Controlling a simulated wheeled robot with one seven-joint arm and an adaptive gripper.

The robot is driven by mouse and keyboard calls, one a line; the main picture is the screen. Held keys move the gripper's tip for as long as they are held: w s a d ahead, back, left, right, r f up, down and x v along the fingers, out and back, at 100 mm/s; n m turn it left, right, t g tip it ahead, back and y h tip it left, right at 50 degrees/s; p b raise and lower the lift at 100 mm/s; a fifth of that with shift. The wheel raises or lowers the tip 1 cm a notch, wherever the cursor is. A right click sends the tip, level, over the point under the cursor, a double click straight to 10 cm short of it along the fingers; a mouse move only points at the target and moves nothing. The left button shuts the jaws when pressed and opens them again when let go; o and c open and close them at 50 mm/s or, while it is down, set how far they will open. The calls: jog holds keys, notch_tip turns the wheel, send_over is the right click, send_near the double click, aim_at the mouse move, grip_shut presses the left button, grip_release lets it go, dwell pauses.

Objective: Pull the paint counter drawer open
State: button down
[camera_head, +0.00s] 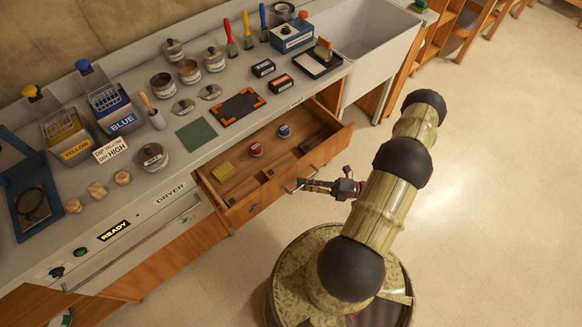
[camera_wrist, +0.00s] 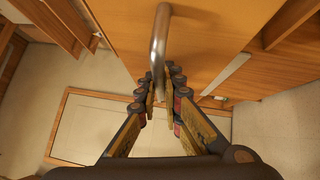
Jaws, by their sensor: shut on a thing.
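The paint counter drawer (camera_head: 228,188) is wooden and stands pulled out from under the counter in the head view. A yellow block (camera_head: 222,172), a red-labelled tin (camera_head: 256,149) and a blue tin (camera_head: 284,131) lie inside it. Its metal bar handle (camera_head: 293,187) is on the front face. My gripper (camera_head: 303,184) is at this handle, in front of the drawer. In the wrist view my gripper (camera_wrist: 160,90) is shut around the lower end of the curved metal handle (camera_wrist: 160,38). The drawer front (camera_wrist: 215,35) fills the top of that view.
The counter top (camera_head: 225,100) holds paint bins, tins, brushes and a green mat (camera_head: 197,134). A dryer (camera_head: 150,225) with a READY display is left of the drawer. A sink (camera_head: 365,35) is at the back right. The floor (camera_head: 480,180) at right is clear.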

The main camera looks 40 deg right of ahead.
jog(key=s, duration=1.1)
jog(key=shift+d, duration=0.25)
jog(key=c, duration=2.2)
grip_release()
jog(key=shift+s+d, duration=0.1)
jog(key=v, duration=1.2)
